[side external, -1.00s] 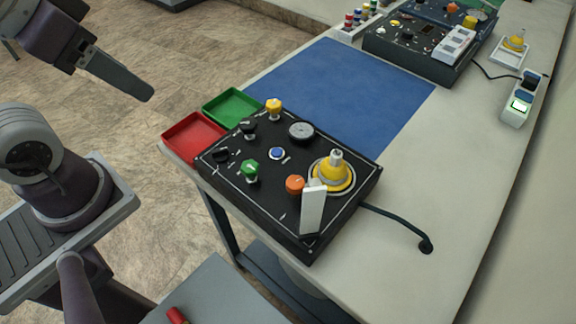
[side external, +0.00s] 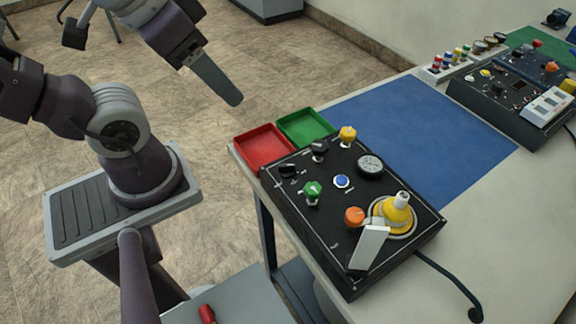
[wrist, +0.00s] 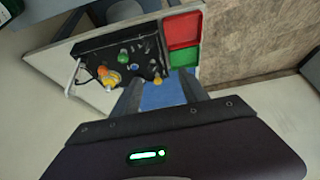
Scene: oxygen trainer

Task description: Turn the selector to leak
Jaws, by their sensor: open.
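The black trainer panel (side external: 330,225) lies on the table with several knobs. Two black knobs (side external: 318,152) (side external: 288,170) sit at its left end, beside a green knob (side external: 312,190), a yellow knob (side external: 348,135) and an orange knob (side external: 355,216). The labels are too small to read, so I cannot tell which is the selector or where it points. My gripper (side external: 238,102) is in the air left of the panel, apart from it and empty. In the wrist view my gripper (wrist: 160,84) is open, its two fingers spread below the panel (wrist: 93,45).
Red (side external: 263,147) and green (side external: 305,127) trays border the panel's left end. A white lever (side external: 370,248) and a yellow fitting (side external: 397,210) stand up from its right end. The blue mat (side external: 420,135) is clear. A second panel (side external: 500,95) lies farther back.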

